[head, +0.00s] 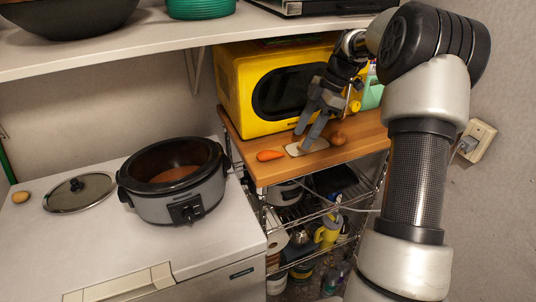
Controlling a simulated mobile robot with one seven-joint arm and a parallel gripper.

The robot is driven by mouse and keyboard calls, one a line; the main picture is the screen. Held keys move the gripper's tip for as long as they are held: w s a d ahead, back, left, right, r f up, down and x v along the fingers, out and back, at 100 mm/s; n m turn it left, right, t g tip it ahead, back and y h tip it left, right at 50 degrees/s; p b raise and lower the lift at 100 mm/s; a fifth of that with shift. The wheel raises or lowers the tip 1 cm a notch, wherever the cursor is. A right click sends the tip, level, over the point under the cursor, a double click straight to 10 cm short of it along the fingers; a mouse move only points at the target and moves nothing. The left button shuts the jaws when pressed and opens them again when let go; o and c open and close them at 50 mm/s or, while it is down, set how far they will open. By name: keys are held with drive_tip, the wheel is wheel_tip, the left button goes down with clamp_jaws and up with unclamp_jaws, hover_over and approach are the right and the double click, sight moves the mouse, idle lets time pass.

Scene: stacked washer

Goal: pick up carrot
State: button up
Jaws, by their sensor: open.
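The carrot (270,155) is small and orange. It lies on the wooden top (262,172) of a wire rack, near its front left, in front of the yellow microwave. My gripper (304,142) is open, pointing down over the wooden top to the right of the carrot. Its fingers are apart from the carrot and nothing shows between them. A pale flat piece (312,148) lies under the fingertips; whether they touch it I cannot tell.
The yellow microwave (232,85) stands right behind the carrot. A brown round item (338,138) lies right of my gripper. A slow cooker (185,205) and a glass lid (78,192) sit on the white appliance at left. A shelf (120,52) hangs above.

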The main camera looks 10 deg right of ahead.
hover_over(268, 151)
drive_tip(key=d, duration=0.3)
drive_tip(key=x, duration=0.4)
drive_tip(key=shift+a, duration=0.4)
drive_tip(key=shift+a+f, duration=0.2)
drive_tip(key=shift+f, duration=0.3)
drive_tip(key=c, duration=1.1)
drive_tip(key=shift+c, duration=0.2)
drive_tip(key=shift+r, duration=0.1)
